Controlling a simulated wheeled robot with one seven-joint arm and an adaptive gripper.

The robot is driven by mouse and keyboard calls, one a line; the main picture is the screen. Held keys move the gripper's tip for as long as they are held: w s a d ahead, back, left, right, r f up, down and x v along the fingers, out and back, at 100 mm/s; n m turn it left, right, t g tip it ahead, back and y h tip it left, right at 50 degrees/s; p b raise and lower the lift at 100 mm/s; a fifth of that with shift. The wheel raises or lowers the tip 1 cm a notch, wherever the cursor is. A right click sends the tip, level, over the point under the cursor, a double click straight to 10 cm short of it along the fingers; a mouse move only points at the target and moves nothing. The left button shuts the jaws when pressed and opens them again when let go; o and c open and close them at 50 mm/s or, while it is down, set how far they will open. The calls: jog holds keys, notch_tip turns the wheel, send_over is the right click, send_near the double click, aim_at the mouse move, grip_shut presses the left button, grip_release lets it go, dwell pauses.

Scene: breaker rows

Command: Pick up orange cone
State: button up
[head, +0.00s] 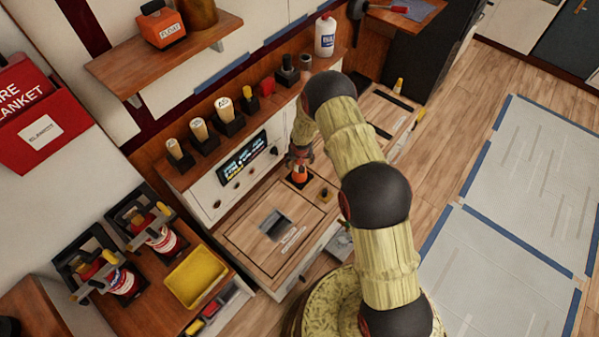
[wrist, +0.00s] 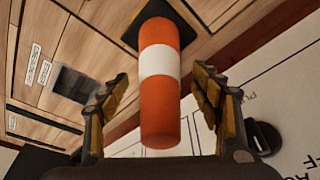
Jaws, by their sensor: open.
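The orange cone (wrist: 162,105) has a white band and a dark base (wrist: 150,20). In the wrist view it stands between the two open fingers of my gripper (wrist: 160,110), with a gap showing on each side. In the head view the orange cone (head: 300,173) sits on the wooden counter, and my gripper (head: 299,158) is above it, covering its upper part. I cannot tell from the pictures whether any finger touches it.
A wooden panel with a dark square opening (head: 275,226) lies beside the cone. A display panel (head: 242,158) and a row of holders (head: 204,136) stand behind. A yellow tray (head: 196,277) is at the lower left. The taped floor area (head: 535,180) is clear.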

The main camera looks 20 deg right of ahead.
jog(key=shift+x, duration=1)
jog(key=c, duration=0.3)
jog(key=c, duration=1.1)
jog(key=shift+c, duration=0.7)
